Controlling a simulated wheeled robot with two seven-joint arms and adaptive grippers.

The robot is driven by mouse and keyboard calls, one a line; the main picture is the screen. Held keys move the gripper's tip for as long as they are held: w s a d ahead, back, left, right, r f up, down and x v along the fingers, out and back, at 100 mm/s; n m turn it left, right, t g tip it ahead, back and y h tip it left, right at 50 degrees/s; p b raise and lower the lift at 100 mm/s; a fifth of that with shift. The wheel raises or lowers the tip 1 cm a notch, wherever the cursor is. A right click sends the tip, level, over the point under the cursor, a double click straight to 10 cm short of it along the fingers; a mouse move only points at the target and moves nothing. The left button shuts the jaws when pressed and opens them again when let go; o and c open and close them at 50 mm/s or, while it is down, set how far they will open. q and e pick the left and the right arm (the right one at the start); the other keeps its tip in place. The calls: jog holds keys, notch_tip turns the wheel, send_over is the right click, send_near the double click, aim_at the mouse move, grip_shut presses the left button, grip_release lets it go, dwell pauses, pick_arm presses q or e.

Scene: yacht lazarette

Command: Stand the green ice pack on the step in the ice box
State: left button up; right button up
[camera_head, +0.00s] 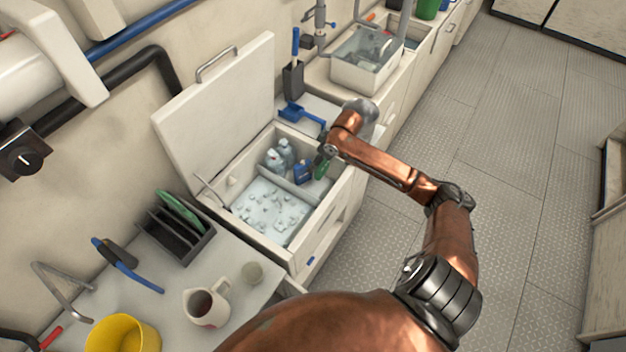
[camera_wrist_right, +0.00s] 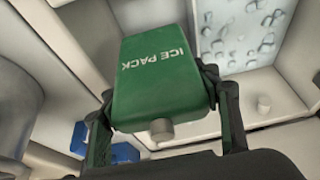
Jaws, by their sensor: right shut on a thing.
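The green ice pack (camera_wrist_right: 160,75), lettered ICE PACK, has a pale cap at its near end. My right gripper (camera_wrist_right: 168,122) is shut on it, one finger on each side. In the head view the pack (camera_head: 321,167) shows as a small green patch under my right wrist, at the right end of the open ice box (camera_head: 299,262). Inside, the step at the box's back right holds clear bottles (camera_head: 279,157) and a blue pack (camera_head: 303,172). I cannot tell whether the green pack touches the step. My left gripper is not in view.
Icy water (camera_head: 268,209) fills the box's lower part. The raised lid (camera_head: 220,110) stands behind it. A blue scoop (camera_head: 300,114) lies beyond the box. A dark rack (camera_head: 178,235), a mug (camera_head: 207,303) and a yellow bucket (camera_head: 122,335) stand on the near counter.

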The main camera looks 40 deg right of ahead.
aim_at(325, 171)
notch_tip(325, 171, down, 12)
jog(key=b, duration=0.3)
jog(key=shift+b, duration=0.35)
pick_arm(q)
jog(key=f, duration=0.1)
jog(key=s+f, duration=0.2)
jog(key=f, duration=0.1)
pick_arm(e)
jog(key=shift+r, duration=0.1)
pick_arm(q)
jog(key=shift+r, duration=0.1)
pick_arm(e)
jog(key=o, duration=1.1)
pick_arm(q)
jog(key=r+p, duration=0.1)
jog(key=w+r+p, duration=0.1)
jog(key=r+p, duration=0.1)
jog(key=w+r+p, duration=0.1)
jog(key=p, duration=0.1)
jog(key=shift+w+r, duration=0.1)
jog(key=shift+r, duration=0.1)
pick_arm(e)
jog(key=v, duration=1.2)
jog(key=shift+s, duration=0.1)
